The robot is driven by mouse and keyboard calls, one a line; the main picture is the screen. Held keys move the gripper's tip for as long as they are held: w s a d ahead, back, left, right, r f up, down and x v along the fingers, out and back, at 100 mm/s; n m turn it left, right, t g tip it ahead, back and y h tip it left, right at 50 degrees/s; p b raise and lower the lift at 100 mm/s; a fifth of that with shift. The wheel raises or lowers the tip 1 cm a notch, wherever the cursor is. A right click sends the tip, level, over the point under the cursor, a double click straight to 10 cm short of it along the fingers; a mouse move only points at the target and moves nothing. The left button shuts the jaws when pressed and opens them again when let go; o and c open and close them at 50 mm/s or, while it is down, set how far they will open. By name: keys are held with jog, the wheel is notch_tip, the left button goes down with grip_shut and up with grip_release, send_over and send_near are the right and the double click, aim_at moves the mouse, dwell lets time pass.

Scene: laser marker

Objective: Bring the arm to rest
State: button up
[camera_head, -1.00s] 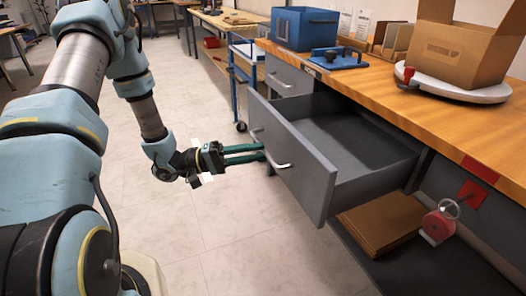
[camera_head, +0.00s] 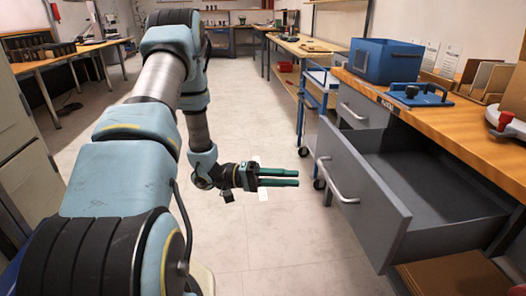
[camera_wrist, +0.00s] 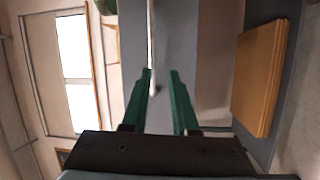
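My arm reaches forward at the left and centre of the head view. My gripper (camera_head: 298,177) has two green fingers, one above the other there, pointing right towards the drawer handle (camera_head: 340,188) with a gap between. In the wrist view the gripper (camera_wrist: 160,73) shows its fingers apart, with nothing held between them. The grey drawer (camera_head: 360,185) under the bench is pulled out and looks empty inside.
The wooden workbench (camera_head: 460,123) on the right carries a blue box (camera_head: 386,61) and a blue fixture (camera_head: 418,95). A blue cart (camera_head: 318,95) stands behind the drawer. Brown flat cardboard (camera_head: 455,275) lies below it. The floor (camera_head: 245,235) ahead is clear.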

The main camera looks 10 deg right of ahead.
jog(key=w+t+y, duration=0.4)
jog(key=w+t, duration=0.5)
jog(key=w, duration=0.2)
jog(key=w+a+r+n+t+y, duration=0.1)
jog(key=w+a+t+y, duration=0.15)
jog(key=a+y, duration=0.4)
jog(key=w+a+r+n+t+y, duration=0.2)
jog(key=a+t+y, duration=0.1)
jog(key=a, duration=0.6)
jog(key=s+a+r+n+g+y, duration=0.1)
jog(key=s+a+g, duration=0.15)
jog(key=s, duration=0.35)
jog(key=s+a+r+g+y, duration=0.1)
jog(key=s+a+y, duration=0.15)
jog(key=s, duration=0.35)
jog(key=s+a+r+n+g, duration=0.1)
jog(key=s+a+r+g, duration=0.15)
jog(key=s, duration=0.45)
notch_tip(320, 180, up, 14)
jog(key=w+p, duration=0.1)
jog(key=p, duration=1.4)
jog(key=shift+a+t, duration=0.15)
jog(key=shift+t, duration=0.2)
jog(key=shift+w, duration=0.1)
